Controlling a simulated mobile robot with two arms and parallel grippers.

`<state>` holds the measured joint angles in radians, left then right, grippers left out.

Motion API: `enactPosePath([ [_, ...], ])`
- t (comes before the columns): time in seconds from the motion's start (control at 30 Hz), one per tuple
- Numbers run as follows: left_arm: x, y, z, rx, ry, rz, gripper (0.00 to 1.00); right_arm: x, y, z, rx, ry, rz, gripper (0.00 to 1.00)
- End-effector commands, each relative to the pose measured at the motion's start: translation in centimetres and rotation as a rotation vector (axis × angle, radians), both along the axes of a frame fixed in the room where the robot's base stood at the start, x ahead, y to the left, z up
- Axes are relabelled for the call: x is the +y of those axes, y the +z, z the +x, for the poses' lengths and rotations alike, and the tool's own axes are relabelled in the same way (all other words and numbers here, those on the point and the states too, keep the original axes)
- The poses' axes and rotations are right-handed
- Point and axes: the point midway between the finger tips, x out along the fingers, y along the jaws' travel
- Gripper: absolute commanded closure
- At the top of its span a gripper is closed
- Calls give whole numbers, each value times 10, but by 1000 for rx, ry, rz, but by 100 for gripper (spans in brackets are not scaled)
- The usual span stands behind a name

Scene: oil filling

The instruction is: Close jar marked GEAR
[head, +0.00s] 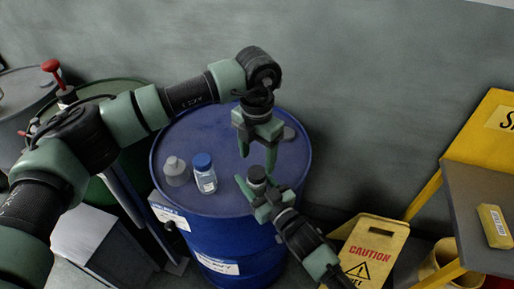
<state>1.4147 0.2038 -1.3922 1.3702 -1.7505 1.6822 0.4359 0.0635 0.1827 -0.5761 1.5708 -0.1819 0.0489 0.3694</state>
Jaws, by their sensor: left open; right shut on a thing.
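A small dark-topped object (257,173), apparently a jar, is between the fingers of my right gripper (256,185), which is shut on it over the front right of the blue drum. Whether its dark top is a lid or an opening cannot be told. My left gripper (257,159) is open, pointing down just above that dark top, its fingers on either side. A clear jar with a blue cap (204,172) and a pale label stands on the drum to the left. No jar marking is readable, so I cannot tell which says GEAR.
The blue drum (222,128) serves as the work surface. A grey funnel-shaped item (175,172) stands left of the blue-capped jar. A yellow caution sign (368,250) and a yellow-framed shelf (476,190) are at right.

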Motion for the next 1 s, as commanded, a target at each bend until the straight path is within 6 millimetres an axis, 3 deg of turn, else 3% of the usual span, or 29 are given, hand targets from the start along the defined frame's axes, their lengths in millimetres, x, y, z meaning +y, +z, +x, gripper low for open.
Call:
enactPosePath([
  [0.3, 0, -45, 0, 2, 1, 1, 37, 0, 0, 0, 1, 0, -1, 100],
  [0.73, 0, -54, 0, -1, 0, 1, 37, 0, 0, 0, 1, 0, -1, 100],
  [0.93, 0, -54, 0, 0, 0, 0, 93, 0, 0, 0, 1, 0, -1, 100],
  [0.97, 0, -54, 0, 0, 0, 0, 100, 0, 0, 0, 1, 0, -1, 100],
  [1.0, 0, -53, 0, 0, 0, 0, 100, 0, 0, 0, 1, 0, -1, 100],
])
